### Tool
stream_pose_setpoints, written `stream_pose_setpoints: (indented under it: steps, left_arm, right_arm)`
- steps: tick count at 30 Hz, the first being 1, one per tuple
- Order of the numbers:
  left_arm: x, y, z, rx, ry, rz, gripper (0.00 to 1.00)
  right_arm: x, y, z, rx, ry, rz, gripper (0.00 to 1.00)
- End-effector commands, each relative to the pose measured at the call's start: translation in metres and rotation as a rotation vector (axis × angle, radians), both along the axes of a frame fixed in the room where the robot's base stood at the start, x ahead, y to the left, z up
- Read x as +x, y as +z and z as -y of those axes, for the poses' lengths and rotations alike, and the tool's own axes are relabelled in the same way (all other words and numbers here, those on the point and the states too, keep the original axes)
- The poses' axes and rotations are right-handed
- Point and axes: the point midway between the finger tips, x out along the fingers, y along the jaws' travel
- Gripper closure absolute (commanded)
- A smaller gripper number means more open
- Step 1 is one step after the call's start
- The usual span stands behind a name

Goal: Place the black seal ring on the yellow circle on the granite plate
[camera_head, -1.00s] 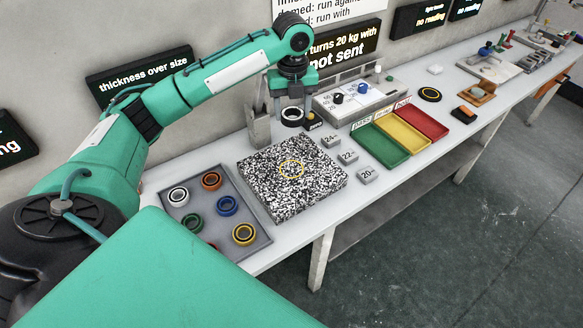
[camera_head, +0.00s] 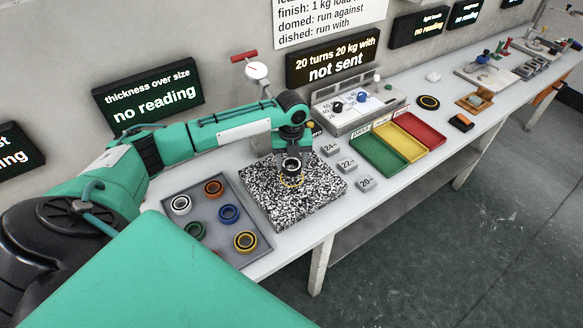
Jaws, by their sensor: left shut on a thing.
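The black seal ring (camera_head: 291,164) is held in my left gripper (camera_head: 291,160), whose fingers point down and are shut on it. The speckled granite plate (camera_head: 263,196) lies on the bench below. The yellow circle (camera_head: 291,185) on the plate shows just under the ring, with its far side hidden by the ring and gripper. The ring is low over the circle; I cannot tell whether it touches the plate. My right gripper is not in view.
A grey tray (camera_head: 259,255) with several coloured rings stands left of the plate. Number blocks (camera_head: 347,166) stand to its right, then green (camera_head: 378,155), yellow (camera_head: 400,140) and red (camera_head: 420,128) bins. A dial gauge (camera_head: 257,71) rises behind my arm.

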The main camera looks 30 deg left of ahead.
Motion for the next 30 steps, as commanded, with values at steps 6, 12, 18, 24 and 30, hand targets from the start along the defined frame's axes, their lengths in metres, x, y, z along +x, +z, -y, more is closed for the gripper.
stream_pose_setpoints:
  steps: [6,12,18,24,30]
  left_arm:
    - [-0.001,-0.029,0.0,0.0,0.001,-0.004,0.69]
    - [0.0,-0.04,0.0,0.001,0.0,0.001,0.69]
    - [0.0,-0.042,0.0,0.0,0.0,0.0,0.69]
    - [0.0,-0.043,0.0,0.001,0.0,-0.001,0.23]
    - [0.0,-0.043,0.0,0.001,0.0,-0.001,0.23]
  right_arm:
    - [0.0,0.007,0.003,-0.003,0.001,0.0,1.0]
    - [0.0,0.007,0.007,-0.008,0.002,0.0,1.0]
    - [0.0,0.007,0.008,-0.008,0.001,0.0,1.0]
    - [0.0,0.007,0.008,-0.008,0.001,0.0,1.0]
    - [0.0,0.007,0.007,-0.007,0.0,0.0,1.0]
